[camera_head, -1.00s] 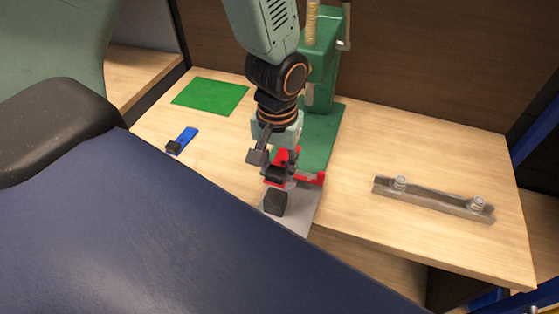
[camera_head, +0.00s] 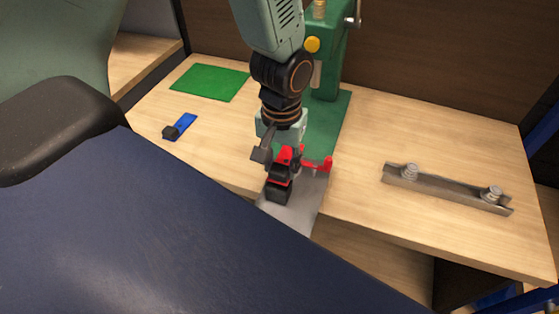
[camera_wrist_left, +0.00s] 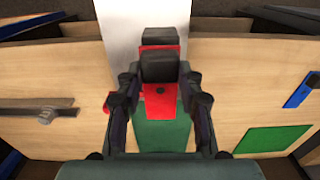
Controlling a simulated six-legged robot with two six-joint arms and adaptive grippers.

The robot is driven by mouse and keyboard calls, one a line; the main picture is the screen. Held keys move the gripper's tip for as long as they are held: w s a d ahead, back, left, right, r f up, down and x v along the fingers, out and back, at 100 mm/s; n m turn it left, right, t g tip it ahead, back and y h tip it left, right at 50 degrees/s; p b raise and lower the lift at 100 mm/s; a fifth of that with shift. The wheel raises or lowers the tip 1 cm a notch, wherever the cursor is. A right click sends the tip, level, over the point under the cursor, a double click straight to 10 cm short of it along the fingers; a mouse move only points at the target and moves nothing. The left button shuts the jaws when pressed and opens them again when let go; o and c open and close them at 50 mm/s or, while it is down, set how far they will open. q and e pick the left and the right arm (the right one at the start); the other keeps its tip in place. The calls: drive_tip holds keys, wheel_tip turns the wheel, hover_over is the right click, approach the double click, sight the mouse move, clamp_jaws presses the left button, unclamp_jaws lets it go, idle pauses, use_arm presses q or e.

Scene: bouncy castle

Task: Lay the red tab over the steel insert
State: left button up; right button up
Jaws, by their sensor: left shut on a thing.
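My left gripper (camera_head: 277,172) is shut on a red tab (camera_head: 281,182) with a black block at its end, held over a grey steel strip (camera_head: 302,208). In the left wrist view, the red tab (camera_wrist_left: 160,105) lies between my fingers with dark blocks on it, and the pale strip (camera_wrist_left: 140,18) runs out beyond. The strip sticks out past the table's front edge from the green press base (camera_head: 328,130). My fingers hide part of the tab, and I cannot tell whether it touches the strip. My right gripper is out of view.
A red piece (camera_head: 318,164) sits on the press base beside my gripper. A steel bar with two bolts (camera_head: 440,189) lies on the right. A blue tab with a black block (camera_head: 184,125) and a green sheet (camera_head: 208,82) lie on the left.

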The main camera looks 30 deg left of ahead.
use_arm(q)
drive_tip(key=shift+d, duration=0.3)
drive_tip(key=shift+w+a+f, duration=0.15)
drive_tip(key=shift+a+f, duration=0.1)
drive_tip(key=shift+a, duration=0.45)
drive_tip(key=shift+d+r, duration=0.2)
drive_tip(key=shift+d, duration=0.35)
drive_tip(key=shift+s+d, duration=0.15)
drive_tip(key=shift+s, duration=0.05)
drive_tip(key=shift+w+a+f+p, duration=0.15)
drive_tip(key=shift+a+p, duration=0.15)
drive_tip(key=shift+p, duration=0.2)
drive_tip(key=shift+d, duration=0.4)
drive_tip(key=shift+a, duration=0.3)
drive_tip(key=shift+a+f, duration=0.1)
drive_tip(key=shift+f, duration=0.1)
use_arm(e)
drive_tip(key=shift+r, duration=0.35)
